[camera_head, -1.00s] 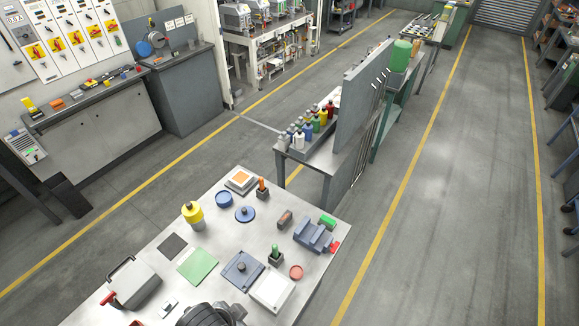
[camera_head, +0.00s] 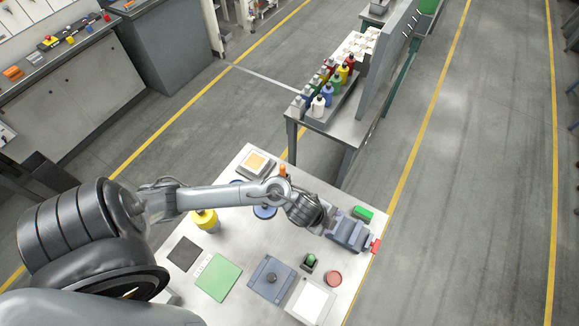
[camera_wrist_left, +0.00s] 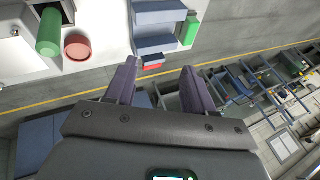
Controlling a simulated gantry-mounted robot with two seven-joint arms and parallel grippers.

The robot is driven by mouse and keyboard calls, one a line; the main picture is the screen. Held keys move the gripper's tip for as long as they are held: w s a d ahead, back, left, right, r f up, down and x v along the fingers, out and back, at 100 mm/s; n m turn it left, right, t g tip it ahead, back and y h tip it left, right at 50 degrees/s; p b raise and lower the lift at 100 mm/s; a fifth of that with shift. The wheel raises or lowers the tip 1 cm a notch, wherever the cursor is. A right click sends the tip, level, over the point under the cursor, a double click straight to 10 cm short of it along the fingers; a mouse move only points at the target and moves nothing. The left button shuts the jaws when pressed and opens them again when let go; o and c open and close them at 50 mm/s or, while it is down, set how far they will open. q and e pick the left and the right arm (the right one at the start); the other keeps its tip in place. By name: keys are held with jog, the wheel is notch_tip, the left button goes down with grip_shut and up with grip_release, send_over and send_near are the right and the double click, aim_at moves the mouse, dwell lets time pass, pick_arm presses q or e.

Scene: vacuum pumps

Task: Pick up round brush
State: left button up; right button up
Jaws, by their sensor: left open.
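I cannot single out a round brush by its look. Two upright handled items stand in small dark holders on the table: an orange one (camera_head: 283,170), partly behind my arm, and a green one (camera_head: 311,259), whose green top also shows in the wrist view (camera_wrist_left: 48,32). My left arm reaches across the table from the left. Its gripper (camera_wrist_left: 161,75) is open, with nothing between the fingers, near the blue-grey vise (camera_head: 349,233). In the head view the fingertips are hard to make out. My right gripper is not in view.
The metal table (camera_head: 236,249) holds a green mat (camera_head: 218,278), a blue-grey plate (camera_head: 271,279), a yellow container (camera_head: 205,220), a red disc (camera_head: 334,278), a green block (camera_head: 363,213) and a white-topped box (camera_head: 311,301). Another bench (camera_head: 338,125) with bottles stands behind.

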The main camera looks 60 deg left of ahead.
pick_arm(q)
jog(key=w+a+f+m+g+b, duration=0.2)
jog(key=w+a+f+m, duration=0.15)
jog(key=a, duration=0.55)
jog(key=r+g+y+b, duration=0.1)
jog(key=g+b, duration=0.1)
jog(key=g, duration=0.2)
send_over(283, 172)
jog(key=shift+w+a+n, duration=0.2)
jog(key=shift+n, duration=0.05)
jog(key=f, duration=0.3)
jog(key=shift+s+a+f, duration=0.2)
jog(key=shift+a+f, duration=0.1)
jog(key=shift+w+f+p, duration=0.15)
jog(key=shift+f+p, duration=0.05)
jog(key=shift+f, duration=1.1)
jog(key=shift+w+f+p, duration=0.1)
jog(key=shift+f+p, duration=0.05)
jog(key=shift+f, duration=1.8)
